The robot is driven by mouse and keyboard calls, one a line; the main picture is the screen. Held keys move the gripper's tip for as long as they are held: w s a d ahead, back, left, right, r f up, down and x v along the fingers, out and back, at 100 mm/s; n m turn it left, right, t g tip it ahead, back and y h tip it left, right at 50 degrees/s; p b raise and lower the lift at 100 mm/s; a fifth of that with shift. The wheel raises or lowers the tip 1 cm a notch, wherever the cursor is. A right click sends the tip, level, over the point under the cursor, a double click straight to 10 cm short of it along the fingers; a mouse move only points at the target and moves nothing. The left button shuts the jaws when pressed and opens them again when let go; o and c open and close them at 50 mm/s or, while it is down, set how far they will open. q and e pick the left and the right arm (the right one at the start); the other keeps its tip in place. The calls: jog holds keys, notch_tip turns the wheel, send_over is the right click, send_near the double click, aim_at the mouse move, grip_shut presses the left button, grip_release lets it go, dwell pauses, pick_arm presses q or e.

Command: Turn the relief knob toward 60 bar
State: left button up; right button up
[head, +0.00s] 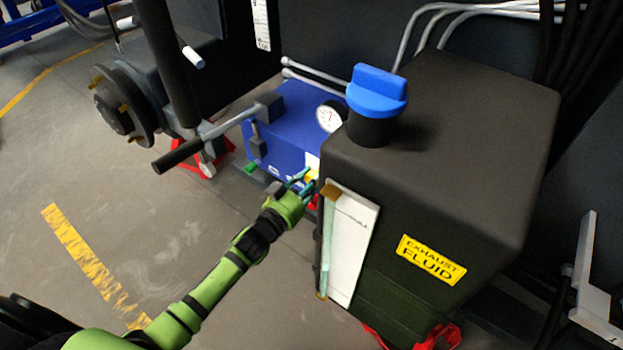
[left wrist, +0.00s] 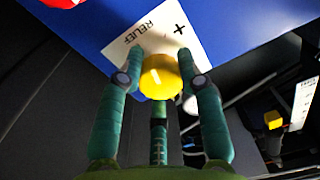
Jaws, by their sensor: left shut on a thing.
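The relief knob (left wrist: 161,77) is yellow and round, in front of a white label reading RELIEF with a plus sign (left wrist: 150,30) on a blue block. My left gripper (left wrist: 164,72) is shut on the knob, with a green finger on either side and a third finger below. In the head view my left gripper (head: 300,182) reaches the front of the blue block (head: 290,125); only a bit of yellow shows by its fingertips. A round white pressure gauge (head: 330,117) sits on the block; its reading is too small to tell. My right gripper is not in view.
A dark tank (head: 450,150) with a blue cap (head: 377,90) and EXHAUST FLUID label stands close to the right of my left gripper. A lever with a dark grip (head: 180,155) juts out left of the block. The floor at left is open.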

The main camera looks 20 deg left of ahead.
pick_arm(q)
jog(key=shift+m, duration=0.8)
jog(key=m, duration=1)
jog(key=shift+m, duration=0.4)
jog(key=m+b, duration=0.1)
jog(key=m, duration=0.3)
jog(key=shift+h, duration=0.3)
jog(key=shift+m, duration=0.9)
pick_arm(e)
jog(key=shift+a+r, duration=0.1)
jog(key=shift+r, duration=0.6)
pick_arm(q)
jog(key=shift+r, duration=0.1)
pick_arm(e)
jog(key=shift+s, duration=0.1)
